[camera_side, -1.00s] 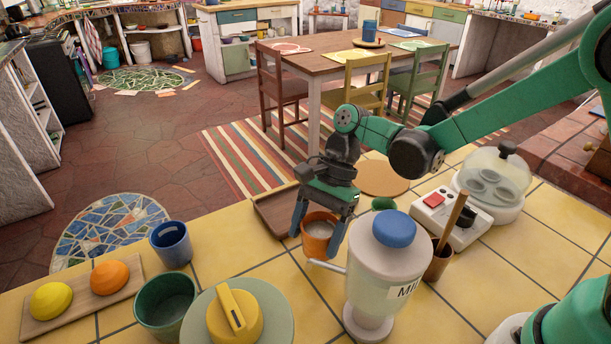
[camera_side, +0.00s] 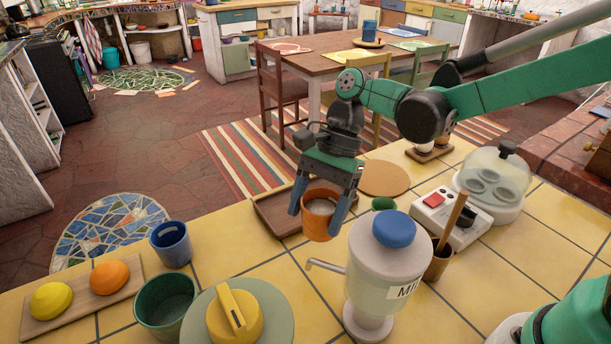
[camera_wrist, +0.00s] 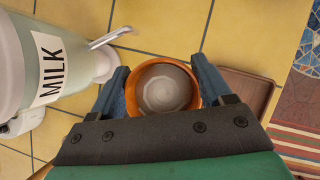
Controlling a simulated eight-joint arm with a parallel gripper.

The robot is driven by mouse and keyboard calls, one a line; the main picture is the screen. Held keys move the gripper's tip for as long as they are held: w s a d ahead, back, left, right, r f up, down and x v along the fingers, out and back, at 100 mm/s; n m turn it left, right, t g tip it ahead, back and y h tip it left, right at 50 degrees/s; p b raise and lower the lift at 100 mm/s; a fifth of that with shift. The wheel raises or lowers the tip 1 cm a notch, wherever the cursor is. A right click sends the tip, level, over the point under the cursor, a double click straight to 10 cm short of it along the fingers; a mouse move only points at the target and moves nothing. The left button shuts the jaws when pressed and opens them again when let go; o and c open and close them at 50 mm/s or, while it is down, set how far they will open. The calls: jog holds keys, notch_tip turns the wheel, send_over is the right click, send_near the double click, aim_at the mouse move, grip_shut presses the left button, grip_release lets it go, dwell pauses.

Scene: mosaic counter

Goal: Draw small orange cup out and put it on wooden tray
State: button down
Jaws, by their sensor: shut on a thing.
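The small orange cup (camera_side: 317,226) is upright between the blue fingers of my gripper (camera_side: 320,212), which is shut on it. It appears raised above the counter, in front of the wooden tray (camera_side: 272,214). In the wrist view I look down into the orange cup (camera_wrist: 161,114), with a finger of my gripper (camera_wrist: 163,95) on each side. Its inside is pale grey. The wooden tray (camera_wrist: 243,90) lies to the right of the cup in the wrist view. In the side view the cup and gripper hide part of the tray.
A milk dispenser (camera_side: 377,272) with a blue knob stands close to the cup, its spout pointing left. A blue cup (camera_side: 171,245), green cup (camera_side: 166,304) and board with fruit-like balls (camera_side: 85,290) stand left. A round mat (camera_side: 383,178) lies behind.

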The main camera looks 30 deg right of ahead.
jog(key=shift+w, duration=0.1)
jog(key=w+d+r+m+t, duration=0.2)
jog(key=w+m, duration=0.1)
jog(key=w, duration=0.3)
jog(key=w+d+r+m+t, duration=0.1)
jog(key=w+d+m, duration=0.15)
jog(key=w, duration=0.35)
jog(key=shift+m, duration=0.35)
jog(key=shift+w+a+f, duration=0.1)
jog(key=shift+a+f, duration=0.05)
jog(key=shift+f, duration=1.8)
jog(key=shift+w+a+f, duration=0.1)
jog(key=shift+f, duration=1.8)
jog(key=shift+f, duration=0.15)
jog(key=shift+f, duration=0.35)
jog(key=shift+f, duration=0.45)
jog(key=shift+s, duration=0.1)
grip_release()
